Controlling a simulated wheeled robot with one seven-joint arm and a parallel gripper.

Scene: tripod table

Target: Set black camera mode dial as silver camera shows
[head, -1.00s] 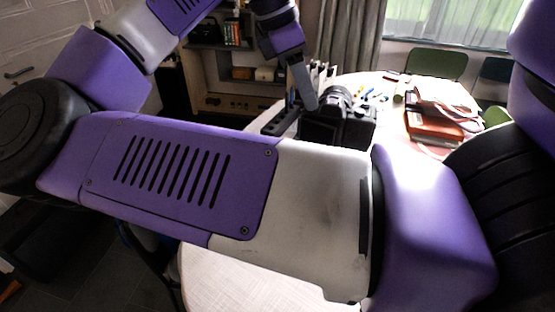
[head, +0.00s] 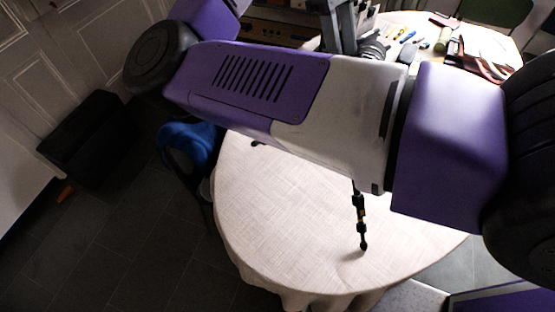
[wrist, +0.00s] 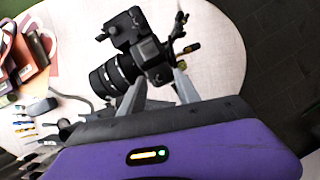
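The black camera (wrist: 147,50) shows in the wrist view with its thick lens (wrist: 109,78) pointing to the lower left. In the head view only its lens (head: 374,47) shows clearly, behind my arm. A black tripod leg (head: 359,212) reaches down to the tabletop. My gripper (wrist: 160,76) is open, its two grey fingers apart at the lens side of the camera body; whether they touch it I cannot tell. The gripper (head: 342,28) also shows at the head view's top edge. The mode dial is too small to tell. I cannot make out a silver camera.
The round table's near part (head: 275,215) is bare pale cloth. A blue chair (head: 187,140) stands left of the table.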

